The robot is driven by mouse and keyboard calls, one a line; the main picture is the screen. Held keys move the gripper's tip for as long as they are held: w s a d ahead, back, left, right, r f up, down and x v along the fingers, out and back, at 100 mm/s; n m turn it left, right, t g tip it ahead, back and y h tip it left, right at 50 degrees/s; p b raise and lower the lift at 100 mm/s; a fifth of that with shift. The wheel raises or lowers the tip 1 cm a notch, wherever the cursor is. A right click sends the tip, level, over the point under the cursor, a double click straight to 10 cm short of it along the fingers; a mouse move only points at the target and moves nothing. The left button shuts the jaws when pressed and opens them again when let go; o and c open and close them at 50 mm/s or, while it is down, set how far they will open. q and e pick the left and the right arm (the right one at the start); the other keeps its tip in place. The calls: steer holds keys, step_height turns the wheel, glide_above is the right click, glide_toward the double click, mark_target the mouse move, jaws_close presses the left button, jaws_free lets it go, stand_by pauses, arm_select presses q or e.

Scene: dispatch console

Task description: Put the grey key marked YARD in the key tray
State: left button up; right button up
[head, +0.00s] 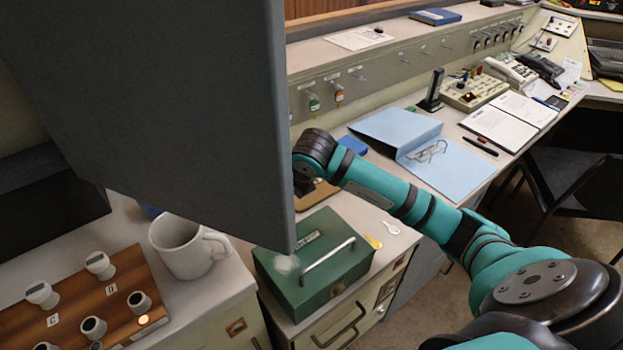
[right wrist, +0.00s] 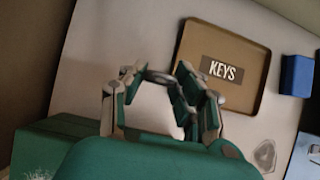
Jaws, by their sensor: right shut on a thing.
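My right gripper (right wrist: 158,78) is shut on a small grey piece (right wrist: 160,76) between its fingertips. It looks like the grey key; no marking is readable. In the head view my right arm reaches in from the right, and its gripper is hidden. The key tray (right wrist: 262,82), brown with a KEYS label, lies beyond the fingertips in the right wrist view, slightly right of them. In the head view only part of the tray (head: 318,194) shows, behind the green box. My left gripper is not in view.
A large grey panel (head: 140,100) blocks the left of the head view. A green cash box (head: 313,265) stands before the tray. A yellow key (head: 373,242) and a pale key (head: 390,227) lie beside it. A blue folder (head: 420,150) lies behind right; a mug (head: 180,250) stands left.

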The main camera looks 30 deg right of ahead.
steer(key=w+d, duration=0.2)
steer(key=d, duration=0.2)
steer(key=w+d+p, duration=0.1)
steer(key=w+d, duration=0.1)
steer(key=d, duration=0.2)
steer(key=w+d+f, duration=0.1)
steer(key=w+d, duration=0.1)
steer(key=d, duration=0.2)
steer(key=shift+w+p, duration=0.15)
steer(key=shift+p, duration=0.2)
steer(key=f, duration=0.3)
steer(key=shift+d+f+p, duration=0.1)
steer(key=shift+d+p, duration=0.1)
steer(key=shift+p, duration=0.15)
steer(key=shift+w+f, duration=0.1)
steer(key=shift+f, duration=0.15)
steer(key=o, duration=1)
steer(key=shift+f, duration=0.1)
steer(key=shift+r, duration=0.2)
steer(key=v, duration=1.2)
steer(key=shift+b, duration=0.3)
